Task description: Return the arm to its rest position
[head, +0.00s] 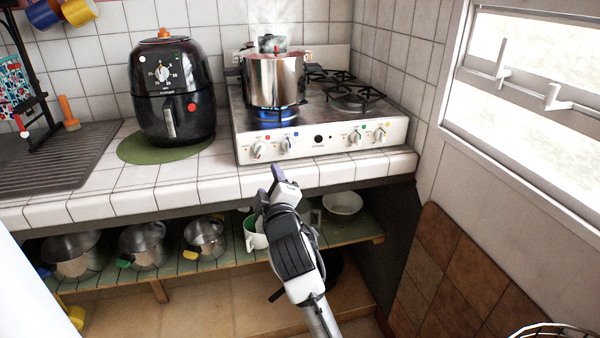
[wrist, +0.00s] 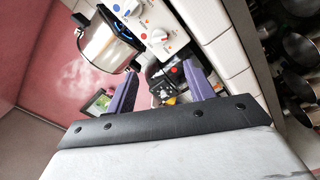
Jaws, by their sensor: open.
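My gripper (head: 276,178) is in front of the counter edge, below the stove, at the end of my raised white and black arm. In the wrist view my gripper (wrist: 160,82) shows two purple fingers spread well apart with nothing held between them. The stove and a steel pot also show beyond the fingers in that view. No task object is touching the gripper.
A steaming steel pot (head: 273,80) stands over a lit blue flame on the stove (head: 322,137). A black air fryer (head: 172,92) stands to the left. The open shelf (head: 205,262) below holds several pots and bowls. A window is at the right.

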